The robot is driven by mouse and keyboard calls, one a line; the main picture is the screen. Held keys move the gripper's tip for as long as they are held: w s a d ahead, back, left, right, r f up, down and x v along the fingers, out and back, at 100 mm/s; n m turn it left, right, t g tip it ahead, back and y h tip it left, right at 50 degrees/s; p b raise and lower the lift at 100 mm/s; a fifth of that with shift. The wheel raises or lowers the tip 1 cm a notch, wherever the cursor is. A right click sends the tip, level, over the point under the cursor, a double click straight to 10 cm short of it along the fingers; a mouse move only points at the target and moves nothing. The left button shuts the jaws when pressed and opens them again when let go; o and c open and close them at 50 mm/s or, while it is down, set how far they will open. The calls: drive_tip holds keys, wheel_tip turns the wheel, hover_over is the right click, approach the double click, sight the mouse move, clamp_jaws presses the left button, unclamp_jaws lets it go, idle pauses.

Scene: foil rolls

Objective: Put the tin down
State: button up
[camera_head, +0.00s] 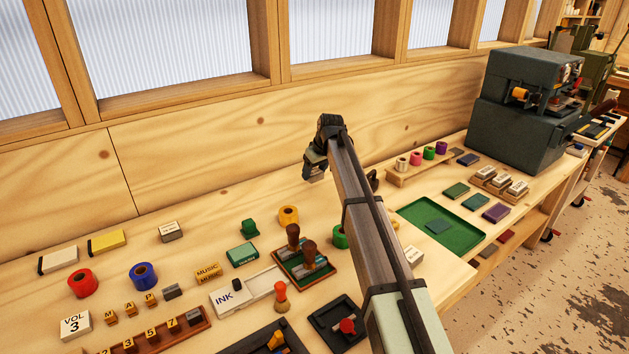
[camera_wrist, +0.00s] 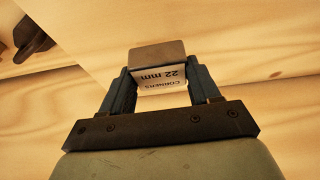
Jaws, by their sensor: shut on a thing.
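A small tin (camera_wrist: 160,52) with a brownish metal face and a pale label reading "CORNERS 22 mm" sits between the two fingers of my gripper (camera_wrist: 160,78) in the wrist view. The label reads upside down there. My gripper is shut on the tin from both sides. In the head view my gripper (camera_head: 315,168) shows at the far end of my arm, in front of the plywood back wall and above the bench. The tin is hard to make out there.
A white-labelled tin (camera_head: 172,231) stands left. A green tray (camera_head: 459,238) and a dark machine (camera_head: 520,115) are right. Bare bench lies along the wall.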

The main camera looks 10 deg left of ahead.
sight(314, 172)
wheel_tip(314, 172, up, 5)
drive_tip(key=shift+f, duration=0.15)
drive_tip(key=shift+s+a+r, duration=0.1)
drive_tip(key=shift+a+r, duration=0.1)
drive_tip(key=shift+a, duration=0.15)
drive_tip(key=s+a+n+g+y, duration=0.1)
drive_tip(key=s+a+n, duration=0.1)
drive_tip(key=s+a, duration=1.15)
drive_tip(key=s+a+n, duration=0.2)
drive_tip(key=s+a, duration=0.8)
drive_tip(key=a, duration=0.6)
drive_tip(key=shift+w+d+f+m+t+h, duration=0.25)
drive_tip(key=shift+f+m, duration=0.5)
drive_tip(key=shift+f, duration=0.85)
drive_tip(key=shift+w+d+f+m+t+h, duration=0.15)
drive_tip(key=shift+d+f+m, duration=0.4)
drive_tip(key=shift+f, duration=1)
drive_tip(key=shift+w+d+f+m+t+h, duration=0.1)
drive_tip(key=shift+w+d+f+m+t, duration=0.1)
drive_tip(key=shift+f+m, duration=1.05)
drive_tip(key=shift+f+n, duration=0.35)
drive_tip(key=shift+f, duration=0.2)
